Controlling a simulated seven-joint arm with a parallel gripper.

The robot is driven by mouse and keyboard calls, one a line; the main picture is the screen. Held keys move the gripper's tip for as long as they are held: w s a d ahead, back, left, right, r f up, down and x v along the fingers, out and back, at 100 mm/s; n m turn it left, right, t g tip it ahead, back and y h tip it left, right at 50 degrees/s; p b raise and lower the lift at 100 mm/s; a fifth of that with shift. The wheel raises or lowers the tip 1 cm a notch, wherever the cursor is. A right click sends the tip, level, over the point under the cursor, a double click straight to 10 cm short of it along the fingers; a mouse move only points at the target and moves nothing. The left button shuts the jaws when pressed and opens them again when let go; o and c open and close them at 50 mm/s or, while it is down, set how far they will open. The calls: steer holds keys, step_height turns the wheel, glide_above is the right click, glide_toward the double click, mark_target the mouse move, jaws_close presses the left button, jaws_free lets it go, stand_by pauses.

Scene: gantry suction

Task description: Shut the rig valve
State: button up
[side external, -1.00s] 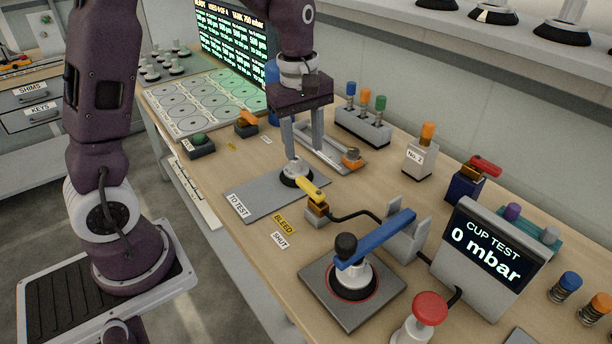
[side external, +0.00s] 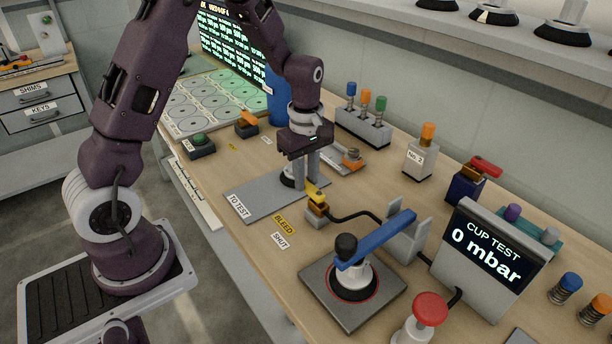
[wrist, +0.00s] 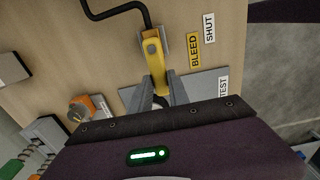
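The rig valve is a small block (side external: 316,217) with a yellow lever (side external: 315,193) on the bench. Its lever points away from the cup test stand, towards the grey TO TEST plate (side external: 250,203). The yellow lever also shows in the wrist view (wrist: 156,54). The BLEED label (side external: 284,224) and SHUT label (side external: 280,241) lie beside the valve, BLEED nearer. My gripper (side external: 307,186) is down at the lever's free end, one finger on each side. In the wrist view its fingers are drawn close around the lever; the contact itself is partly hidden.
A suction cup (side external: 288,178) stands on the plate just behind my fingers. A black hose (side external: 355,215) runs from the valve. A blue-armed cup test stand (side external: 375,240), a red button (side external: 430,308) and a display reading 0 mbar (side external: 485,255) stand to the right.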

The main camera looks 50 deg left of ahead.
jaws_close()
stand_by(1.1)
steer(key=n, duration=0.1)
steer(key=s+n, duration=0.1)
steer(key=n, duration=0.2)
steer(key=shift+s+d, duration=0.2)
steer(key=shift+s, duration=0.1)
steer(key=n, duration=0.1)
steer(key=s+n, duration=0.1)
steer(key=n, duration=0.1)
steer(key=d+n, duration=0.1)
steer(key=shift+s+n, duration=0.3)
steer(key=shift+n, duration=0.1)
steer(key=n, duration=0.1)
steer(key=d+n, duration=0.1)
steer(key=n, duration=0.1)
steer(key=s+d+n, duration=0.1)
steer(key=n, duration=0.1)
steer(key=shift+s+d+n, duration=0.1)
steer(key=shift+d+n, duration=0.25)
steer(key=shift+n, duration=0.7)
steer(key=shift+s+d+n, duration=0.1)
steer(key=shift+d+n, duration=0.2)
steer(key=shift+n, duration=0.75)
steer(key=o, duration=0.7)
jaws_free()
